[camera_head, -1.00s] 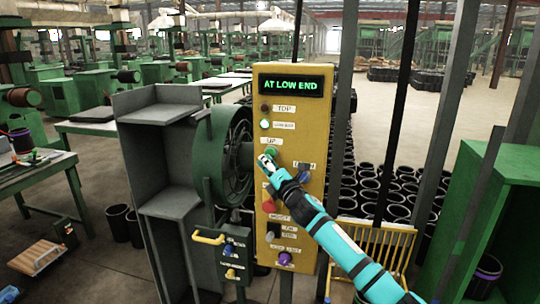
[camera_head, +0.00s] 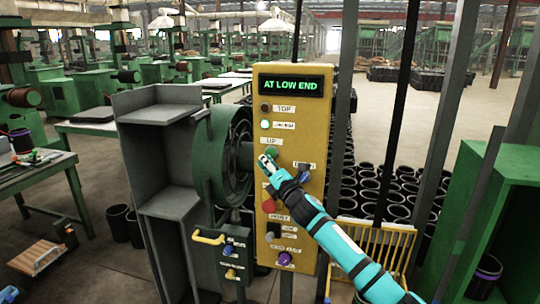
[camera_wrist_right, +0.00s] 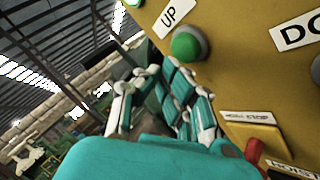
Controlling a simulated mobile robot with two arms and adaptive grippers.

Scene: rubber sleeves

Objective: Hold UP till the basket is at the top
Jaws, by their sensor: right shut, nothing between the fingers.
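A yellow control panel (camera_head: 292,205) stands upright in the middle of the head view. Its display (camera_head: 291,86) reads AT LOW END. The TOP lamp (camera_head: 265,107) is dark and the lamp below it (camera_head: 265,124) glows pale green. The green UP button (camera_head: 271,153) also shows in the right wrist view (camera_wrist_right: 187,45). My right gripper (camera_head: 266,162) is shut and empty, its fingertips just below and left of that button in the head view. In the wrist view its fingers (camera_wrist_right: 160,88) look apart from the button. My left gripper is out of view. I cannot identify the basket for certain.
A blue switch (camera_head: 304,172), a red button (camera_head: 269,206) and other knobs sit lower on the panel. A green wheel (camera_head: 213,160) stands left of it. A yellow barred rack (camera_head: 372,240) stands to the right, before several black sleeves (camera_head: 400,197).

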